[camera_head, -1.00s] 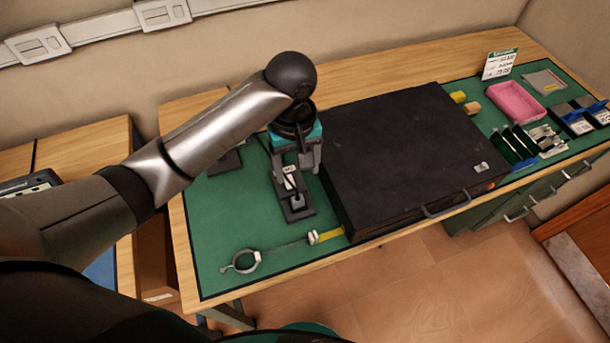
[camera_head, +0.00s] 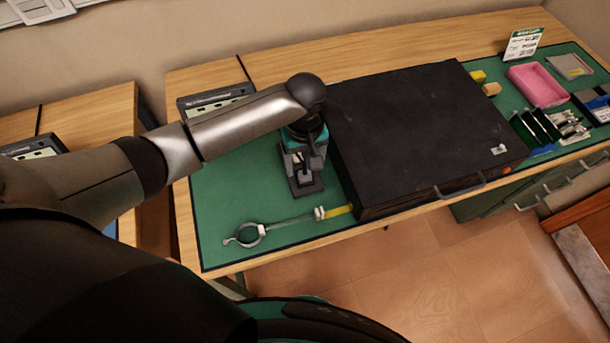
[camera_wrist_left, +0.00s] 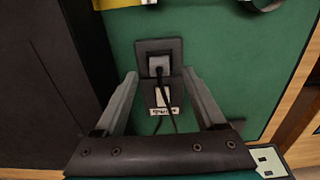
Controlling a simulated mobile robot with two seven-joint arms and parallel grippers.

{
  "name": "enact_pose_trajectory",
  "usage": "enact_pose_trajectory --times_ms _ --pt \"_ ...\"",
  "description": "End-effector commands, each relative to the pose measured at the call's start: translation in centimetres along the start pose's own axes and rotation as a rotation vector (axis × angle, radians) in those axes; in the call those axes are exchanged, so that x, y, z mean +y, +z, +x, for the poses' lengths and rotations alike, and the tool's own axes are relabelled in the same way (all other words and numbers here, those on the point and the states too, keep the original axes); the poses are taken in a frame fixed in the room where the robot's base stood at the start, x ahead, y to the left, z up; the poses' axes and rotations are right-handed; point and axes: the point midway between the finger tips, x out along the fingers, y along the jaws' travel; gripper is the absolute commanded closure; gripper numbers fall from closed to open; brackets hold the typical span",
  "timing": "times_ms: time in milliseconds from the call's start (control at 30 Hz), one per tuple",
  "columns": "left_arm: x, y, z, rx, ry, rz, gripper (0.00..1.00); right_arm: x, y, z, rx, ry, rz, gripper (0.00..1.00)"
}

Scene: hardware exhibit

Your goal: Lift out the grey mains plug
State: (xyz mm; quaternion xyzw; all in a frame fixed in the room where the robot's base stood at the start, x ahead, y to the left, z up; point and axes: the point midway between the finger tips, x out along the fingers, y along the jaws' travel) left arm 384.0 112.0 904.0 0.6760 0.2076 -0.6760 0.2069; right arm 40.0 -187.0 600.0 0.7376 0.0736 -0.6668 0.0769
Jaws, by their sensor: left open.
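The grey mains plug (camera_wrist_left: 159,66) sits in a dark socket block (camera_wrist_left: 144,46) on the green mat. Its dark cable runs from it toward my wrist, and a white label (camera_wrist_left: 161,98) lies beside the cable. My left gripper (camera_wrist_left: 159,74) is open, with one finger on each side of the plug and a gap on both sides. I cannot tell how far above the plug the fingertips are. In the head view my left gripper (camera_head: 304,160) is over the socket block (camera_head: 308,190) and mostly hides the plug. My right gripper is not in view.
A large black case (camera_head: 420,130) stands close to the right of my gripper. A ring-shaped tool (camera_head: 245,238) and a yellow piece (camera_head: 338,210) lie in front. A slotted device (camera_head: 215,98) stands behind. A pink tray (camera_head: 538,86) is far right. The mat's left part is clear.

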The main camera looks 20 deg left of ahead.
Motion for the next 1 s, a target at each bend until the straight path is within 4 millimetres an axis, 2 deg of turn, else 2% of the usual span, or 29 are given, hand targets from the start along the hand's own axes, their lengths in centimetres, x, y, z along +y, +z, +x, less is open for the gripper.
enact_pose_trajectory --times_ms 100,200,467,1000 --pt "0.0 -0.1 2.0 -0.001 -0.002 0.001 0.28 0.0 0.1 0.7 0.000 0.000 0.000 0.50" --pt "0.0 -0.1 2.8 0.000 0.000 0.002 0.28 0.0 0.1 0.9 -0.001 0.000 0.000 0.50" --pt "0.1 -0.1 2.9 0.001 0.001 0.002 0.28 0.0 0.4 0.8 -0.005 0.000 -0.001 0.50" --pt "0.0 -0.1 2.9 0.001 0.001 0.001 0.87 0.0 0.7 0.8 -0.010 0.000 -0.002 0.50"
